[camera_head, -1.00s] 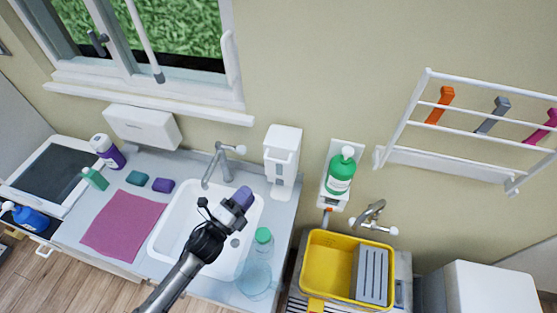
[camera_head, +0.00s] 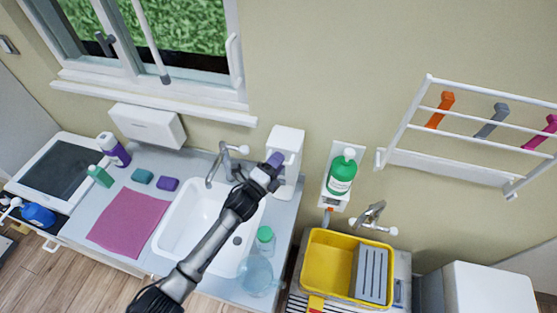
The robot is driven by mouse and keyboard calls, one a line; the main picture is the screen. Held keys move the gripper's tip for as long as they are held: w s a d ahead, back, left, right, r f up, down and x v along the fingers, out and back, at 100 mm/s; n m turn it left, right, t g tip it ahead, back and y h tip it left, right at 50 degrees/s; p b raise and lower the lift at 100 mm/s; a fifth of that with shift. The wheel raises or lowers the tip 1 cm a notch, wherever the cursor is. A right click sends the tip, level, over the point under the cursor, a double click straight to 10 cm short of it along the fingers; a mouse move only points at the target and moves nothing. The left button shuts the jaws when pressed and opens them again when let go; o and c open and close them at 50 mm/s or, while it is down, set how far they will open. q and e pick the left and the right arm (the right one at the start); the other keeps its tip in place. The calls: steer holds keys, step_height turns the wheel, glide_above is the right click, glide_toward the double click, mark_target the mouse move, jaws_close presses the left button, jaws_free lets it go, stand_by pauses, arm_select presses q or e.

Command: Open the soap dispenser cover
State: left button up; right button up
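A white soap dispenser (camera_head: 287,139) is mounted on the wall behind the right end of the sink. Its cover appears shut, but its lower front is partly hidden by my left gripper (camera_head: 274,160). My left arm reaches up from the bottom of the picture across the sink, and its purple-tipped gripper is right in front of the dispenser. I cannot tell whether it touches the dispenser. The fingers overlap in this view, so their opening does not show. My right gripper is not in view.
A white sink (camera_head: 172,238) and a tap (camera_head: 222,158) lie left of the dispenser. A green bottle (camera_head: 341,172) sits in a wall holder to its right. A clear green-capped bottle (camera_head: 265,236) stands by the sink's right edge. A yellow basin (camera_head: 325,272) is at the lower right.

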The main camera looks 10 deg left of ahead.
arm_select(q)
steer(key=shift+w+d, duration=0.15)
steer(key=shift+w, duration=0.1)
jaws_close()
stand_by(0.3)
